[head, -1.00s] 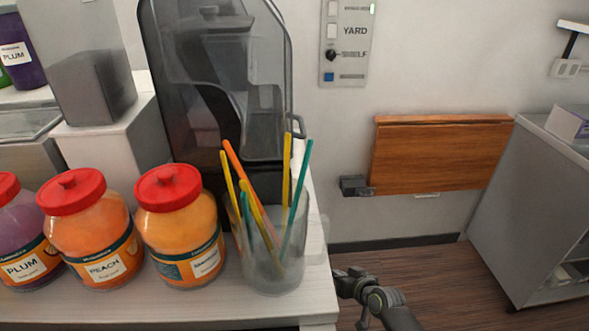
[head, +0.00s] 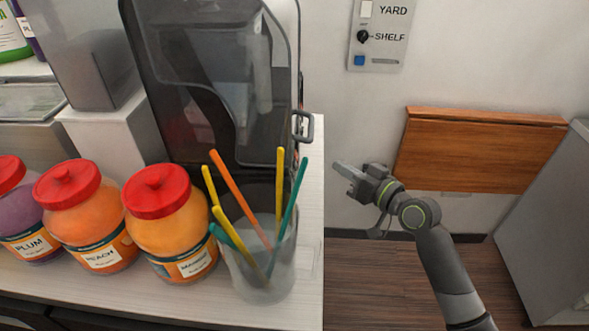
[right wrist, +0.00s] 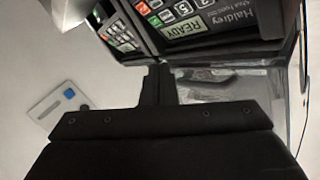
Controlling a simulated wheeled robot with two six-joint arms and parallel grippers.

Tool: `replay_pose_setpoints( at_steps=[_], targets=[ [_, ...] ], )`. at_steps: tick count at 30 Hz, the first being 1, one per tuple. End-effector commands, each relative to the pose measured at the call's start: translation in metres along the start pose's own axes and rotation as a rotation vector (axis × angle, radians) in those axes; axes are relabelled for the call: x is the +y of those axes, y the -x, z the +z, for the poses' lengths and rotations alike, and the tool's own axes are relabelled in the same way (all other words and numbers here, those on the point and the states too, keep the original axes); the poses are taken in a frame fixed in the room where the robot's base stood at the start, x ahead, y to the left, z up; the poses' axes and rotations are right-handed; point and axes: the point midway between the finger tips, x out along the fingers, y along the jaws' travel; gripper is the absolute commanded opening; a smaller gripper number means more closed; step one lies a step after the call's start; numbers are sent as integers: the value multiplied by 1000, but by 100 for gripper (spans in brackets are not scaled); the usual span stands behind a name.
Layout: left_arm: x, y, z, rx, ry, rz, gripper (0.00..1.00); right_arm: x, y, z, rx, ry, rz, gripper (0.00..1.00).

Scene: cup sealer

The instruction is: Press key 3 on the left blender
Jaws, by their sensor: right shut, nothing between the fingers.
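A blender with a dark see-through cover (head: 225,75) stands on the counter in the head view; its keys face away. My right gripper (head: 342,168) is to its right, past the counter edge, pointing left. In the right wrist view the shut, empty fingertips (right wrist: 160,70) are below a black key panel (right wrist: 188,18) with a lit READY display and a few coloured keys, upside down. They look apart from it. A second key panel (right wrist: 120,36) shows to its left. Key 3 cannot be made out. My left gripper is not in view.
Straws stand in a clear cup (head: 262,265) at the counter's right end, near the red-lidded jars (head: 165,225). A wall panel (head: 380,35) with a knob and blue button is at the upper right. A wooden folding shelf (head: 480,150) is on the wall.

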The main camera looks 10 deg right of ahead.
Motion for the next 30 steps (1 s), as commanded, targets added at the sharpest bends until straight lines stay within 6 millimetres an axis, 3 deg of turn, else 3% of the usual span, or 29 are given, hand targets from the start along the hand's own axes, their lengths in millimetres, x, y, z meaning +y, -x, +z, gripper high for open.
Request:
replay_pose_setpoints(
  at_steps=[11, 30],
  targets=[
    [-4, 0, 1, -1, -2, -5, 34, -2, -4, 3, 0, -2, 1, 0],
    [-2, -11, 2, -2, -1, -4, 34, -40, -57, 43, 0, -1, 2, 0]
  ],
)
